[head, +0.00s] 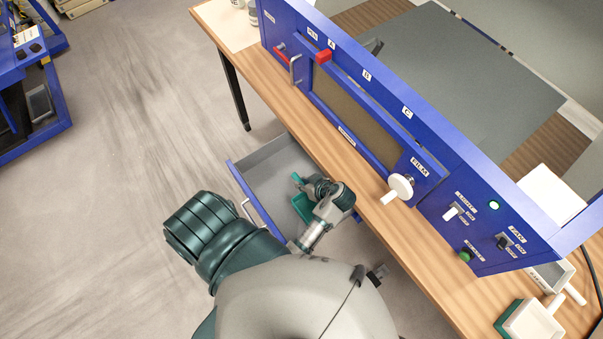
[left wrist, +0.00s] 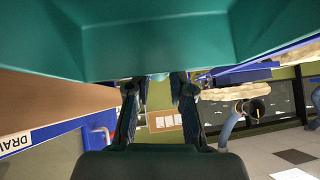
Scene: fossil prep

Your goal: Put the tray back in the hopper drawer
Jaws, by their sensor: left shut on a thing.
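The hopper drawer (head: 268,165) hangs open under the wooden bench, with a grey inside and a blue front with a pale handle. My left gripper (head: 318,188) is over the drawer, shut on the green tray (head: 302,207). The tray is partly hidden by the gripper, and I cannot tell whether it touches the drawer floor. In the left wrist view the tray (left wrist: 160,40) fills the top, and the fingers of my left gripper (left wrist: 158,92) reach to its edge. My right gripper is not in view.
The bench top (head: 415,255) carries a blue panel (head: 440,172) with a white knob (head: 400,187), switches and a green light. White scoop-like containers (head: 530,318) sit at the lower right. A blue rack (head: 40,110) stands far left. The floor (head: 120,150) between is clear.

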